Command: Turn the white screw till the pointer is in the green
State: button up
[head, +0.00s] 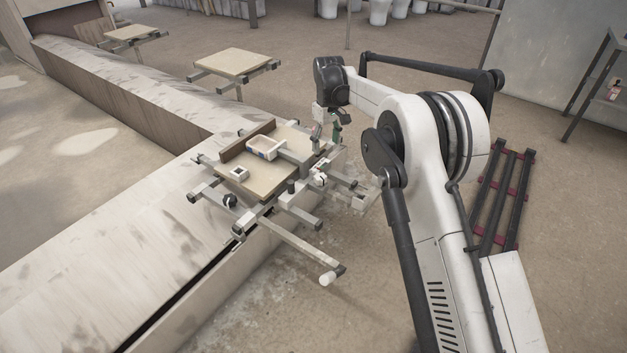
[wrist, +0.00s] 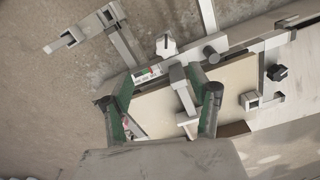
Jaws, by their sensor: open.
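The white screw (head: 320,180) is a small white lobed knob on the near right side of the carousel fixture. It also shows in the wrist view (wrist: 165,45), beyond my fingertips. A small scale (wrist: 145,73) with green and red marks lies beside it in the wrist view; its pointer is too small to read. My gripper (head: 326,137) is above the fixture's back right corner, apart from the white screw. In the wrist view my gripper (wrist: 160,97) has its two dark green fingers spread wide, with nothing held between them.
A black knob (head: 230,200) and a dark post (head: 291,187) stand on the same fixture. A long bar with a white handle (head: 327,279) sticks out toward the front. The fixture's beige board (head: 265,187) carries a pale frame. Another board (head: 235,62) stands behind.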

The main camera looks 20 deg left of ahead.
aim_at(321, 177)
jog(key=f+b, duration=0.1)
jog(key=f, duration=0.4)
jog(key=a+f+b, duration=0.1)
jog(key=f, duration=0.4)
jog(key=f+b, duration=0.1)
jog(key=f, duration=0.4)
jog(key=shift+s+a+f, duration=0.15)
jog(key=shift+s, duration=0.05)
jog(key=shift+c, duration=0.3)
jog(key=c, duration=1.1)
